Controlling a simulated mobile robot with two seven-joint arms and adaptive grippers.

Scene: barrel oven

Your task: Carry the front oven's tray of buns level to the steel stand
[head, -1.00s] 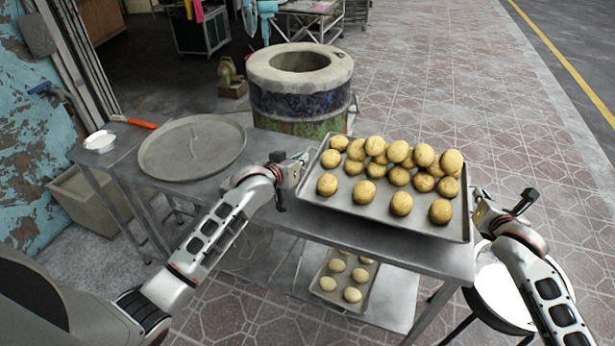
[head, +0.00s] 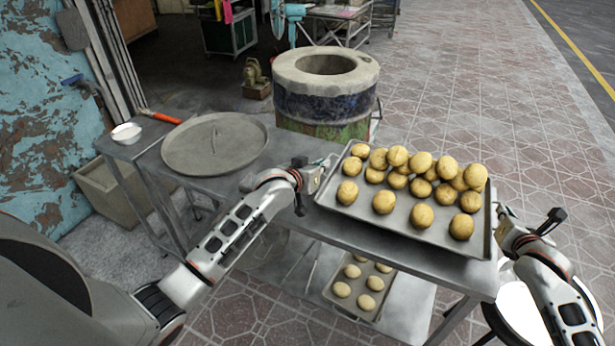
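The tray of buns (head: 398,231) is a grey metal tray above or on the right part of the steel stand (head: 330,238). Several golden buns (head: 421,215) lie on it, heaped toward the back. It looks roughly level; I cannot tell whether it rests on the top. My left gripper (head: 318,174) is at the tray's left edge. My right gripper (head: 504,217) is close by its right edge. The fingertips are small and partly hidden, so I cannot tell whether either is closed on the rim. The front oven (head: 325,92) is a round barrel with an open top, behind the stand.
A round metal lid (head: 215,145) lies on the stand's left part, near a white bowl (head: 126,132) and an orange-handled tool (head: 160,117). A second bun tray (head: 345,303) sits on the lower shelf. Paved floor right of the oven is clear.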

